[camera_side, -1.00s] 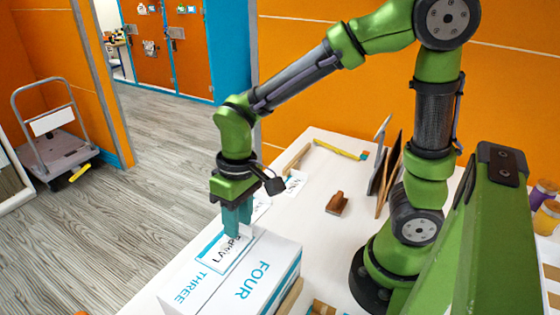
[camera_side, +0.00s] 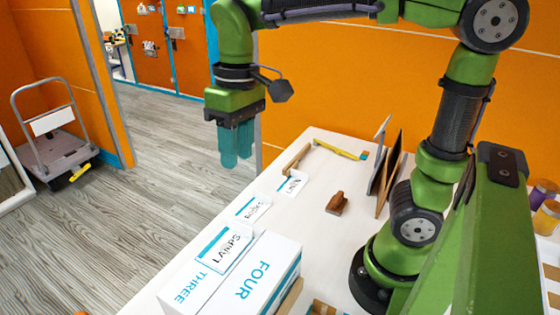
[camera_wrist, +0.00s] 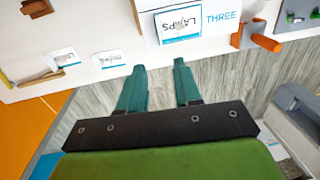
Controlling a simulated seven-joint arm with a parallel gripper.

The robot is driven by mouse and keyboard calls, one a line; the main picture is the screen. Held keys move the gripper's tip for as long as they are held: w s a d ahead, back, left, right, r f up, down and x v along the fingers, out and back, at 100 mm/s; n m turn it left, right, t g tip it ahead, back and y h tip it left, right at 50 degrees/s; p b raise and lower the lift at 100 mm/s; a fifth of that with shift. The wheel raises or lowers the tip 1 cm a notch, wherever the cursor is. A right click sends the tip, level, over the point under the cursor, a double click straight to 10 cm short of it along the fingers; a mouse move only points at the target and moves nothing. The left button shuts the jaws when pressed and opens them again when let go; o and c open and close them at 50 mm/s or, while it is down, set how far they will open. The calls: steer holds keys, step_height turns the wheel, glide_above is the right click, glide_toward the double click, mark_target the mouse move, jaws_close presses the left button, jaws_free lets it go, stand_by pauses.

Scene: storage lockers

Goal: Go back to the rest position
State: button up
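My gripper (camera_side: 236,143) is raised in the air above and behind the white box in the side view, with its teal fingers pointing down. In the wrist view my gripper (camera_wrist: 157,82) has its two fingers apart with nothing between them. My gripper is well clear of both card and box.
A brown wooden stamp-like block (camera_side: 337,203), a yellow pencil-like stick (camera_side: 340,150) and upright dark panels (camera_side: 386,170) stand farther right. A trolley (camera_side: 55,150) is on the floor at left.

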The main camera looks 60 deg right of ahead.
steer(key=s+d+f+m+t, duration=0.3)
steer(key=s+d+m+t, duration=0.1)
steer(key=s+d+t, duration=0.1)
steer(key=shift+s+d+f+t+y, duration=0.15)
steer(key=shift+s+d+t+y, duration=0.2)
steer(key=shift+d+t, duration=0.6)
steer(key=shift+a, duration=0.25)
